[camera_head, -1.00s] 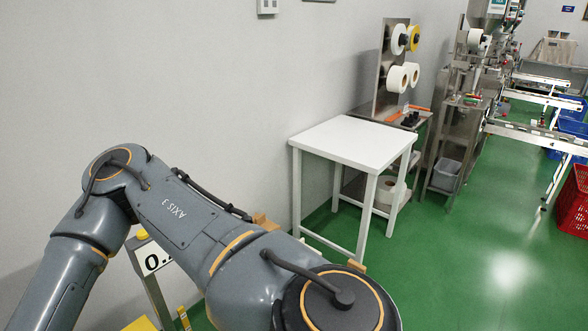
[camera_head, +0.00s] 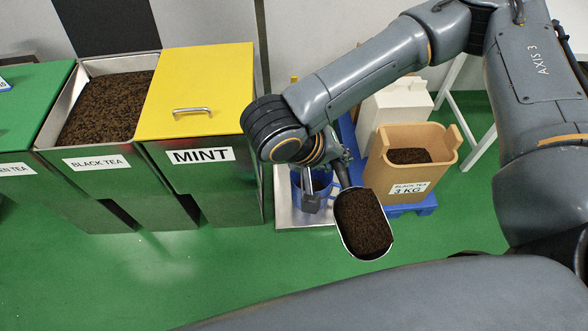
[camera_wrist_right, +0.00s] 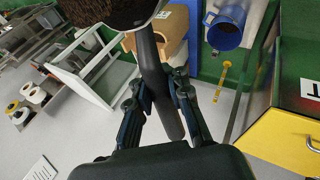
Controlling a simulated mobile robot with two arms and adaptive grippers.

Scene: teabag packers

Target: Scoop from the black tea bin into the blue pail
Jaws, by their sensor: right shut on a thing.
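The open black tea bin (camera_head: 95,163) stands at the left in the head view, filled with dark loose tea (camera_head: 106,108). The blue pail (camera_head: 299,198) stands near the middle, partly covered by my right wrist and gripper. It also shows at the top of the wrist view (camera_wrist_right: 224,36). My right gripper (camera_head: 335,165) is shut on the handle of a metal scoop (camera_head: 364,256). The scoop is full of dark tea and hangs right of the pail, apart from it in the picture. In the wrist view the handle passes between the fingertips (camera_wrist_right: 160,92). My left gripper is out of view.
A yellow-lidded mint bin (camera_head: 195,95) stands between the black tea bin and the pail. The pail stands on a metal platform (camera_head: 290,218). A brown box of black tea (camera_head: 410,174) on a blue pallet (camera_head: 425,205) is at the right. Green floor is clear in front.

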